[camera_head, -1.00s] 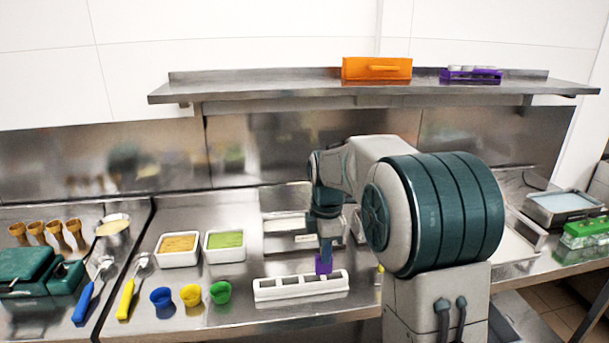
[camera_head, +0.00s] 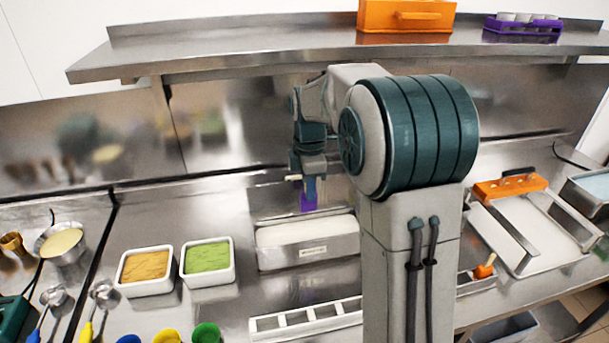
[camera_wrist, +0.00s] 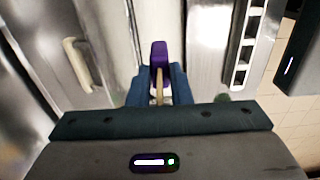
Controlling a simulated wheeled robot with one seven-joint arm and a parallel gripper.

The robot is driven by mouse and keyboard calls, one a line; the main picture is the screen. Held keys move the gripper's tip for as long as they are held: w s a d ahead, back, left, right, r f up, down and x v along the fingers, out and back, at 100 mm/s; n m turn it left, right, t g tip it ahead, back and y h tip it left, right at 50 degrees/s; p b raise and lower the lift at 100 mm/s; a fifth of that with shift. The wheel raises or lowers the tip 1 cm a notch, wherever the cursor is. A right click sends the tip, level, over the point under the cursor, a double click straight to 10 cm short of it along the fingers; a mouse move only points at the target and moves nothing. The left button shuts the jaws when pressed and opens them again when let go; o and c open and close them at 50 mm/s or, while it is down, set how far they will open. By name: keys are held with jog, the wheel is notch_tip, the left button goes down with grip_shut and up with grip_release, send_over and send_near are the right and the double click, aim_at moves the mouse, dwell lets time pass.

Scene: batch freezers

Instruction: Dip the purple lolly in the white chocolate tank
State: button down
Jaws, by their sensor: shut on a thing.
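My gripper (camera_head: 311,186) is shut on the stick of the purple lolly (camera_head: 308,203), which hangs upright, head down. The lolly also shows in the wrist view (camera_wrist: 159,56), with its pale stick between the fingers (camera_wrist: 160,92). A steel tank (camera_head: 309,256) with a white filling stands beneath; I take it as the white chocolate tank, though its label is too small to read. The lolly appears above the white surface, apart from it. The tank's raised steel lid (camera_head: 266,203) stands behind, and its handle shows in the wrist view (camera_wrist: 78,62).
A white slotted rack (camera_head: 306,319) lies in front of the tank. White tubs of orange-brown (camera_head: 146,270) and green (camera_head: 208,262) filling stand to the left. A steel shelf (camera_head: 240,58) runs overhead. A white-bottomed tray (camera_head: 524,232) with an orange holder (camera_head: 510,187) stands at right.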

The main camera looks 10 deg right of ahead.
aim_at(310, 210)
jog(key=shift+s+f+b, duration=0.2)
jog(key=shift+f+b, duration=0.35)
jog(key=shift+f, duration=0.1)
jog(key=shift+f+b, duration=1.1)
jog(key=shift+f, duration=0.45)
jog(key=shift+f, duration=0.2)
jog(key=shift+f+b, duration=2.8)
jog(key=shift+f, duration=1)
jog(key=shift+r, duration=0.1)
jog(key=shift+r+p, duration=3.05)
jog(key=shift+r, duration=0.75)
